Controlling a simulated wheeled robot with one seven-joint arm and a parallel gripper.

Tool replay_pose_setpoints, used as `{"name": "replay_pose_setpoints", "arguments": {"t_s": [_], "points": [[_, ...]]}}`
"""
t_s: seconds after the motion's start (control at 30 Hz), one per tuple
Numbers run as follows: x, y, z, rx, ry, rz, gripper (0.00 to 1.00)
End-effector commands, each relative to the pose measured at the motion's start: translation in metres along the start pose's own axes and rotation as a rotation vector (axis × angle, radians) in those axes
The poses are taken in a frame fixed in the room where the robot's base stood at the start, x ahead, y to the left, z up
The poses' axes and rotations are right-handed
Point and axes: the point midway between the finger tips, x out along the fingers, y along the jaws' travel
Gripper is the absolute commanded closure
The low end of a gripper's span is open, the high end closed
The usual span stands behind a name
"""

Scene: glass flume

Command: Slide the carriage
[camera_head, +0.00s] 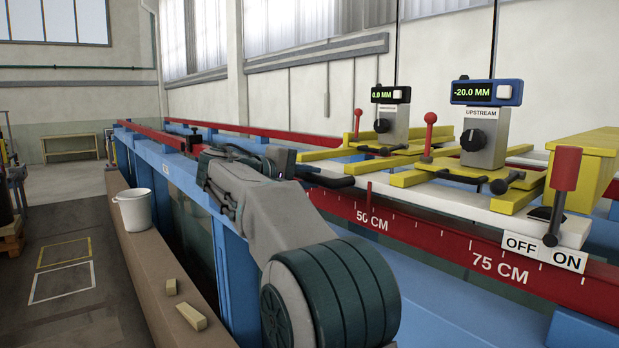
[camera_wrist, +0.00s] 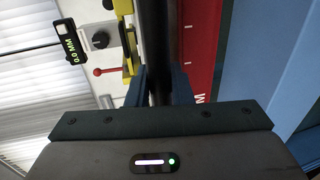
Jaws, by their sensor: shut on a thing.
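The carriage is a long white plate (camera_head: 468,206) lying across the flume's red rails (camera_head: 420,238), over the 50 CM to 75 CM marks. It bears two gauges on yellow frames. The near gauge (camera_head: 486,92), labelled UPSTREAM, reads -20.0 MM; the far gauge (camera_head: 390,95) reads 0.0 MM. A black handle bar (camera_head: 335,181) sticks out from the carriage's left end. My gripper (camera_head: 302,168) is shut on this bar. In the wrist view, the bar (camera_wrist: 158,45) runs between the two blue-grey fingers of my gripper (camera_wrist: 163,86). My arm hides part of the near rail.
A red-topped lever (camera_head: 564,170) stands by an OFF/ON label at the carriage's right end. A white bucket (camera_head: 134,210) and small wooden blocks (camera_head: 191,316) sit on the ledge at left. A dark fitting (camera_head: 193,140) sits on the rail beyond my gripper.

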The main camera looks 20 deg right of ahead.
Motion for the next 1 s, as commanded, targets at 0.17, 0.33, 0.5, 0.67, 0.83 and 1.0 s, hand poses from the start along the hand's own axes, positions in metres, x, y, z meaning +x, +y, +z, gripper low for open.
{"name": "replay_pose_setpoints", "arguments": {"t_s": [0.17, 0.33, 0.5, 0.67, 0.83, 1.0], "points": [[0.0, -0.001, 0.001, -0.001, -0.005, 0.0, 0.61], [0.0, -0.001, 0.0, -0.001, -0.002, 0.0, 0.61], [-0.003, -0.001, 0.0, -0.001, -0.001, 0.0, 0.61], [-0.023, -0.002, -0.001, 0.0, 0.003, 0.0, 0.61], [-0.062, -0.003, -0.001, 0.0, 0.004, 0.0, 0.61], [-0.1, -0.002, -0.001, 0.0, 0.003, 0.0, 0.61]]}}
